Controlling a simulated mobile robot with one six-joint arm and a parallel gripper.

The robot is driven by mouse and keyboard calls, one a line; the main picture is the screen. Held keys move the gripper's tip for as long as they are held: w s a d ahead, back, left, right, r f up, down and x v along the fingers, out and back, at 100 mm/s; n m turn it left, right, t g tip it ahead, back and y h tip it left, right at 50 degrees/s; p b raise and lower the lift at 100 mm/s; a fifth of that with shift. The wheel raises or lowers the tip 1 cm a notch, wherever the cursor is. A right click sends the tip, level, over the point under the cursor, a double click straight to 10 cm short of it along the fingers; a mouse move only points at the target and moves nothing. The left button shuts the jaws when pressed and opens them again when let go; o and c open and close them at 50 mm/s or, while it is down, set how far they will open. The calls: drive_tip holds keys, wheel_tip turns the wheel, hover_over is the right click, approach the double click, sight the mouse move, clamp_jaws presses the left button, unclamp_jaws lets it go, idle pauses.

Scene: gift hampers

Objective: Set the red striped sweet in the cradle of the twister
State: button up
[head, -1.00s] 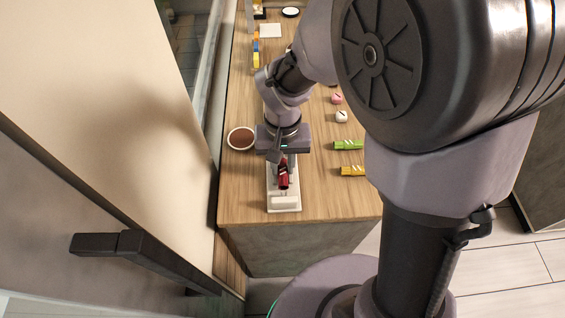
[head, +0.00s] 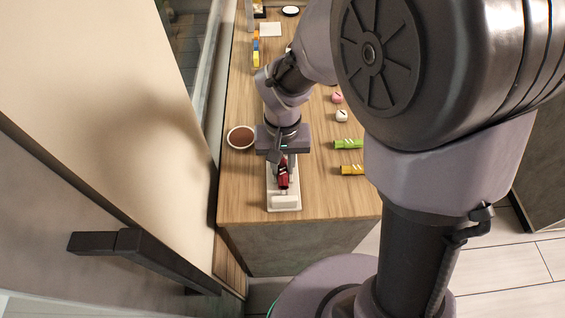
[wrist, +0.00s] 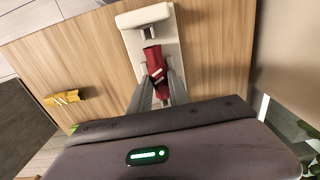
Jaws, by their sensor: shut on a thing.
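The red striped sweet (head: 283,176) is dark red with pale stripes. It also shows in the wrist view (wrist: 154,60), between my fingers and over the twister. The twister (head: 285,203) is a white device with a long base and a raised block at its near end; it also shows in the wrist view (wrist: 143,17). My gripper (wrist: 160,88) is shut on the sweet, pointing down at the twister. The cradle is mostly hidden under the sweet and fingers, so I cannot tell whether the sweet touches it.
A bowl of brown contents (head: 241,138) stands just left of my gripper. A green sweet (head: 347,144) and a yellow sweet (head: 352,170) lie to the right. A white round item (head: 342,116) and a pink one (head: 337,98) lie farther back. The counter's front edge is close.

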drive_tip(key=o, duration=1)
wheel_tip(320, 180, up, 18)
drive_tip(key=p, duration=0.8)
drive_tip(key=shift+f, duration=0.25)
drive_tip(key=s+d+r+m+t+y+b, duration=0.1)
drive_tip(key=s+d+r+m+t, duration=0.3)
drive_tip(key=s, duration=0.8)
wheel_tip(320, 180, up, 3)
drive_tip(key=d+t+y, duration=0.1)
drive_tip(key=d, duration=0.1)
drive_tip(key=shift+s+d+t, duration=0.25)
drive_tip(key=shift+d+t, duration=0.1)
drive_tip(key=shift+t, duration=0.05)
